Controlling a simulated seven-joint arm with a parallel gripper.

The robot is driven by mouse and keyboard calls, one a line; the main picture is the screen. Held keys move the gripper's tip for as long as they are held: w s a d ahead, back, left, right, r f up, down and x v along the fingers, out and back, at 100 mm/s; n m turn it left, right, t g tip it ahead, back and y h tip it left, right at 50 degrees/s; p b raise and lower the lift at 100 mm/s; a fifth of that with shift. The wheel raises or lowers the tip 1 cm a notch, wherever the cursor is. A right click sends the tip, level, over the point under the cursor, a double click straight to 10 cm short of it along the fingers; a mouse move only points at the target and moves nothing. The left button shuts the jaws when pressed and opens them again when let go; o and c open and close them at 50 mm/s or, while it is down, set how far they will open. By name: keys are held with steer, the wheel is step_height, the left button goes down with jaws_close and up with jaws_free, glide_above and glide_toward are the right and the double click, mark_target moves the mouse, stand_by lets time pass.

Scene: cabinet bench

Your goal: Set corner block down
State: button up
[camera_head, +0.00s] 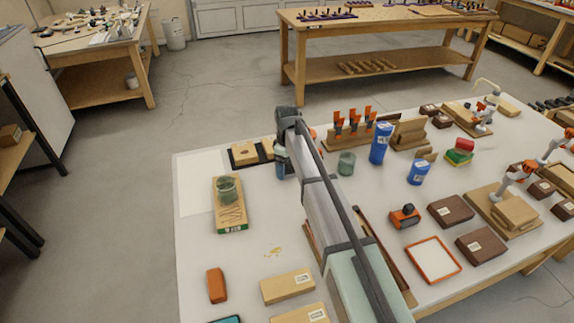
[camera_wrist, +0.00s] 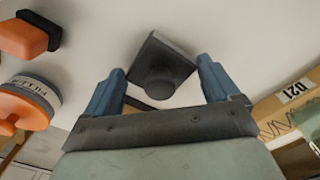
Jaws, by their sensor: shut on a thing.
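In the wrist view a dark grey block (camera_wrist: 163,67), with a square plate and a round boss, sits between the two blue fingers of my gripper (camera_wrist: 163,82). It is the only thing in my grip, so I take it for the corner block. A pale surface lies beyond it; I cannot tell whether the block touches it. In the head view my gripper (camera_head: 282,162) is over the far left part of the white table (camera_head: 195,255), beside a black tray with a wooden block (camera_head: 245,153). My arm hides the held block there.
A wooden board (camera_head: 231,210) with a green cup (camera_head: 227,188) lies left of my gripper. Orange clamps (camera_head: 354,121), a glass cup (camera_head: 346,163) and blue cans (camera_head: 380,142) stand to the right. An orange block (camera_head: 216,285) lies nearer. A white sheet area (camera_head: 195,180) at far left is clear.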

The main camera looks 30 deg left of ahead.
steer(key=shift+f, duration=0.1)
steer(key=o, duration=0.8)
step_height(320, 180, up, 12)
steer(key=shift+r, duration=0.15)
stand_by(0.4)
